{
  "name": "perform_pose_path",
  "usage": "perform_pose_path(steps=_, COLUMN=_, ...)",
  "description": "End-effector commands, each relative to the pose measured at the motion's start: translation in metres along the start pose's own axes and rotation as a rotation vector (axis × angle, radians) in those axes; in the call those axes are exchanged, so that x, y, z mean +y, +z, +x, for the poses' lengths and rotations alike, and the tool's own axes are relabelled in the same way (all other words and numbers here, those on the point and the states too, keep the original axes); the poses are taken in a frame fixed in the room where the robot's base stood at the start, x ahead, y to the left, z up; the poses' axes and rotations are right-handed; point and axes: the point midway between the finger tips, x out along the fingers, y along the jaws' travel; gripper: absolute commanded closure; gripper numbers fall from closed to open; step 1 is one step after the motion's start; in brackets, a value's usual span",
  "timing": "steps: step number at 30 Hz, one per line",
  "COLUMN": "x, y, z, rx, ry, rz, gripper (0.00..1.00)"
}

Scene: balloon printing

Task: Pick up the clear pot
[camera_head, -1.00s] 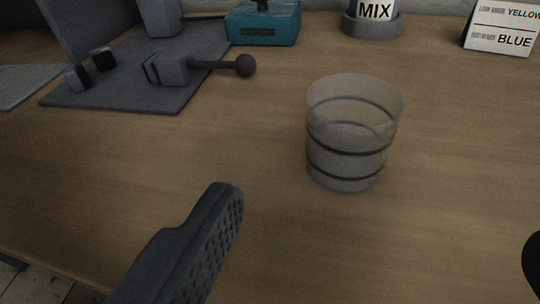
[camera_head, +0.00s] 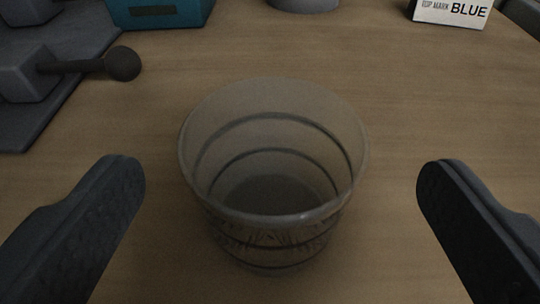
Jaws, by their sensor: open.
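The clear pot (camera_head: 270,225) stands upright on the wooden table in the middle of the view. It is a see-through cup with dark rings around it, and I look down into its open top. It looks empty. My gripper (camera_head: 280,185) is open, with one dark finger to the left of the pot and the other to the right. Clear gaps show between each finger and the pot, so neither finger touches it.
A grey device with a ball-ended lever (camera_head: 122,63) stands at the upper left. A teal box (camera_head: 165,12) is behind it. The table around the pot is clear.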

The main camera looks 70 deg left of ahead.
Motion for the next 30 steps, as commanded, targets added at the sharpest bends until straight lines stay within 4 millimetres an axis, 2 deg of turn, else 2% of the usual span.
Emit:
perform_pose_path(steps=3, x=-0.003, y=0.004, z=0.019, rx=0.001, ry=-0.006, rz=-0.001, gripper=0.10)
perform_pose_path(steps=6, x=-0.002, y=0.003, z=0.029, rx=0.000, ry=-0.002, rz=0.000, gripper=0.10)
perform_pose_path(steps=13, x=-0.002, y=0.001, z=0.031, rx=0.000, ry=-0.001, rz=0.000, gripper=0.10)
perform_pose_path(steps=14, x=-0.002, y=0.001, z=0.031, rx=0.000, ry=-0.001, rz=0.000, gripper=0.13)
perform_pose_path(steps=18, x=-0.002, y=0.001, z=0.031, rx=0.000, ry=-0.001, rz=0.000, gripper=0.52)
perform_pose_path(steps=19, x=-0.002, y=0.001, z=0.031, rx=0.000, ry=-0.001, rz=0.000, gripper=0.58)
perform_pose_path(steps=30, x=-0.002, y=-0.001, z=0.030, rx=0.000, ry=-0.001, rz=0.000, gripper=0.58)
